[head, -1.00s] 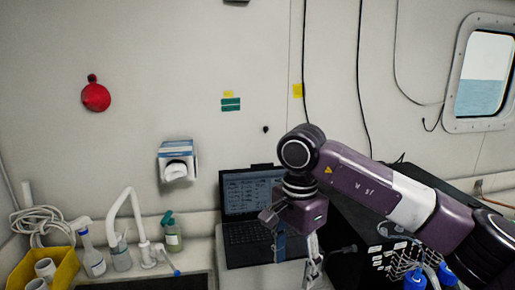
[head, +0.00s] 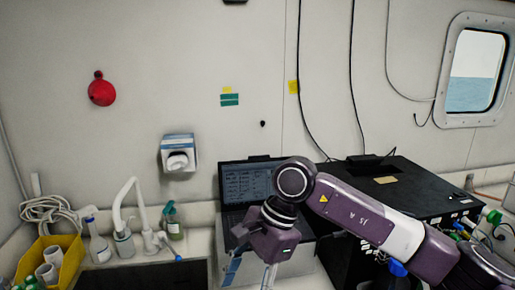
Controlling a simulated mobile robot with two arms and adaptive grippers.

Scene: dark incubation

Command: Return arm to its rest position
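My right arm comes in from the right side of the head view, with its purple and white links bent at a dark joint. My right gripper (head: 268,275) points down at the bottom edge of the picture, in front of the laptop (head: 247,183). Its fingertips are cut off or too small to judge, so I cannot tell whether it is open or shut. My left arm and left gripper are not in view.
A black box-like unit (head: 405,185) stands behind my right arm. At the left are a yellow bin (head: 70,268), a white tap (head: 128,200), bottles (head: 98,245) and a coiled hose (head: 45,210). A paper dispenser (head: 178,140) hangs on the wall.

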